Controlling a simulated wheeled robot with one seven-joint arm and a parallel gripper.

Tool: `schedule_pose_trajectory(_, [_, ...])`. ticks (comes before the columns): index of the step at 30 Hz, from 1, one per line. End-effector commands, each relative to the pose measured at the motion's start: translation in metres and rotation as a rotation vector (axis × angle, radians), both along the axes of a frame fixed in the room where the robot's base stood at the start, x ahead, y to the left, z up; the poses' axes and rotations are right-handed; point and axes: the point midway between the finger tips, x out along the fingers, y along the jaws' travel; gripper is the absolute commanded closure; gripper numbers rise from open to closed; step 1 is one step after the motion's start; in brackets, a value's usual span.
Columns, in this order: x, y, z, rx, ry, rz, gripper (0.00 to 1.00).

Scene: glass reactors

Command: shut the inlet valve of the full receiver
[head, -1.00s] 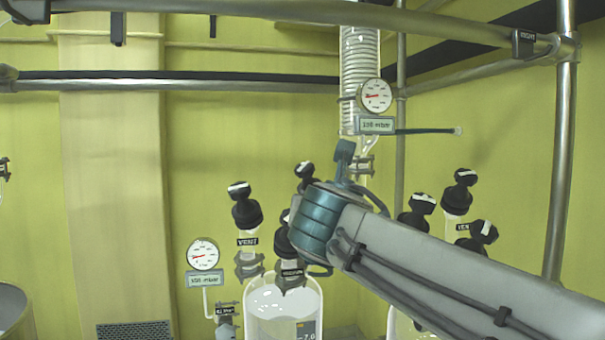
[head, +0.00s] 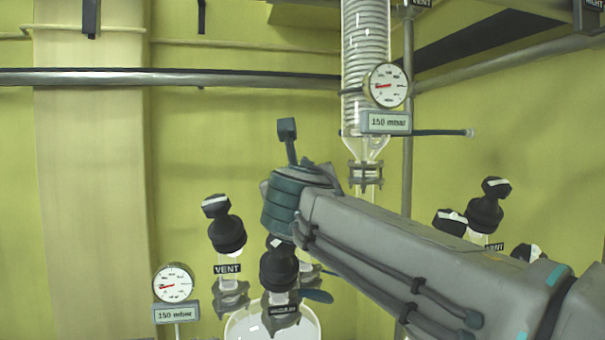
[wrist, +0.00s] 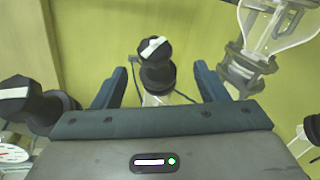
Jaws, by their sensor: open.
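The left receiver (head: 236,328) shows only its top at the bottom of the head view, with pale contents. A black valve knob labelled VENT (head: 223,226) and another with a partly readable label, apparently VACUUM (head: 279,272), stand above it. My gripper (wrist: 160,84) is open in the wrist view, one blue finger on each side of a black valve knob with a white bar (wrist: 155,62). The knob appears farther off, with no contact visible. I see no label on it, so I cannot tell which valve it is. In the head view my arm hides most of the gripper.
A glass condenser coil (head: 365,60) hangs behind my arm, with a gauge (head: 387,86) reading 150 mbar. Another gauge (head: 174,283) stands at lower left. More black knobs (head: 486,206) are at the right. Another knob (wrist: 30,102) is close left of my gripper.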

Motion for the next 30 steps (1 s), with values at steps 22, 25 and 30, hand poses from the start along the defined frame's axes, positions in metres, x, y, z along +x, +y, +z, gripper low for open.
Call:
schedule_pose_trajectory(22, [0.105, 0.006, 0.001, 0.001, 0.001, 0.002, 0.33])
schedule_pose_trajectory(25, [0.107, 0.006, 0.000, 0.001, 0.001, 0.002, 0.33])
schedule_pose_trajectory(30, [0.107, 0.006, 0.000, 0.002, 0.001, 0.003, 0.33])
